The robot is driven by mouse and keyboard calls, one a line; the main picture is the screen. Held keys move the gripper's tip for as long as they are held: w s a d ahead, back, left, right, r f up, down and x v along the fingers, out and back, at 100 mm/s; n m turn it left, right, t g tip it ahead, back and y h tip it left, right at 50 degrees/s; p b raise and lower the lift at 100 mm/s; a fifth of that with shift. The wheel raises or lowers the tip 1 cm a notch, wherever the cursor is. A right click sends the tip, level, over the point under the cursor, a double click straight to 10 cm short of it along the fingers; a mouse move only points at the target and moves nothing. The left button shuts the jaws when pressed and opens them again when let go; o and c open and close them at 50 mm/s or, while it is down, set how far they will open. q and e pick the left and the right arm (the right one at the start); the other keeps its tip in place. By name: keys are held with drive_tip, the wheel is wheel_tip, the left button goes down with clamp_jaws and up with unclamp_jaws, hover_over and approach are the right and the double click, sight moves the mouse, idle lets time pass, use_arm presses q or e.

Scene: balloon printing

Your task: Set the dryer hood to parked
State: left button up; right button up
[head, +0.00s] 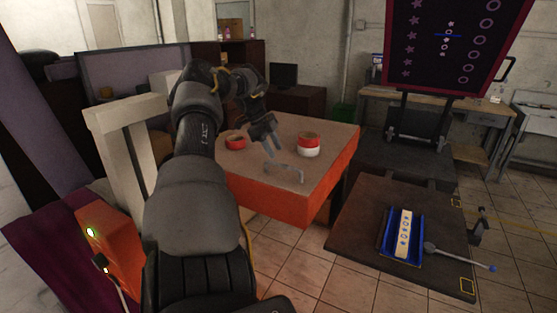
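I cannot clearly tell which thing is the dryer hood. An orange unit (116,240) with lit green indicators stands at the lower left, and a pale post-and-beam frame (122,150) rises behind it. My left arm crosses the middle of the view and hides part of this area. My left gripper (269,143) points down over the brown-topped, orange-sided table (280,203). A grey curved handle-like piece (284,170) shows just below the fingers. I cannot tell whether they touch it or how wide they are. My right gripper is out of view.
A dark table (355,215) at right bears a blue tray (386,240) with a printed strip and a blue-tipped lever (460,257). A dark patterned panel (425,60) stands behind. Tiled floor lies between.

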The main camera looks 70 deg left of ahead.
use_arm(q)
drive_tip(key=v, duration=0.5)
drive_tip(key=shift+s+a+r, duration=0.1)
drive_tip(key=shift+r, duration=0.2)
